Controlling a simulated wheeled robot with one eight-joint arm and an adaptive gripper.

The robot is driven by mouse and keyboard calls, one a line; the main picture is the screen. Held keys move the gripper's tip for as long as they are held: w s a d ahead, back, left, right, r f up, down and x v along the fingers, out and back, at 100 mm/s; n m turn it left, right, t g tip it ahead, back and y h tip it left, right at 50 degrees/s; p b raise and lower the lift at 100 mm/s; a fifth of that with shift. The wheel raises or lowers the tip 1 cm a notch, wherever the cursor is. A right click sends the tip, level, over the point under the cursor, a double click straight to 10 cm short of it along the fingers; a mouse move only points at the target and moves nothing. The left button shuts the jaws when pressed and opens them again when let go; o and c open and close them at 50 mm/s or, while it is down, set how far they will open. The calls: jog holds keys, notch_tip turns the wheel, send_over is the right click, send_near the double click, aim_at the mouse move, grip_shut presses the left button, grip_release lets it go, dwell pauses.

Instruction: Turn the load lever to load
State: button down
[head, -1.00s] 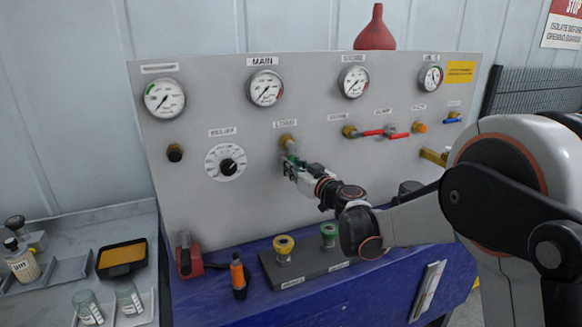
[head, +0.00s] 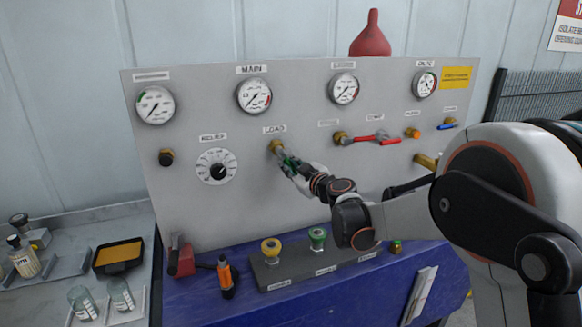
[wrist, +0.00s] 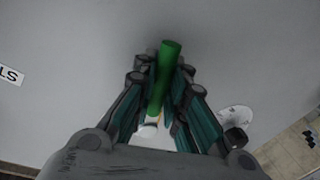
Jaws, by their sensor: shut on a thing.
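The load lever (head: 285,157) has a green handle on a brass valve (head: 276,146) under the LOAD label (head: 274,129) on the grey panel. In the head view the handle slants down and right from the valve, largely covered by my gripper (head: 291,165). My gripper is shut on the green handle. In the wrist view the green handle (wrist: 170,50) stands between the dark fingers of my gripper (wrist: 163,82), its end sticking out past them. The brass valve does not show clearly there.
A dial (head: 216,167) is left of the lever; red handles (head: 365,138) are to its right. Below stand a block with yellow (head: 271,246) and green (head: 318,236) knobs, an orange-and-black tool (head: 225,276) and a red device (head: 180,257) on the blue table (head: 310,300).

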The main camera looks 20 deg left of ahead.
jog(key=n, duration=0.1)
jog(key=w+d+r+n+p, duration=0.1)
jog(key=n, duration=0.1)
jog(key=shift+d+r+h+p, duration=0.15)
jog(key=shift+r+h+p, duration=0.15)
jog(key=shift+h, duration=0.1)
jog(key=n, duration=0.1)
jog(key=r+n+h+p, duration=0.1)
jog(key=shift+w+d+n, duration=0.25)
jog(key=shift+d+n, duration=0.05)
jog(key=shift+d, duration=0.05)
jog(key=shift+w+d+r+n+p, duration=0.15)
jog(key=shift+r+n+p, duration=0.15)
jog(key=shift+n, duration=0.25)
jog(key=shift+d+r+n+p, duration=0.1)
jog(key=shift+r+n+p, duration=0.1)
jog(key=shift+r+n, duration=0.3)
jog(key=shift+r+n+t+h+p, duration=0.5)
jog(key=shift+r+n+h, duration=0.15)
jog(key=shift+n, duration=0.7)
jog(key=c, duration=1.6)
grip_release()
jog(key=shift+d, duration=0.1)
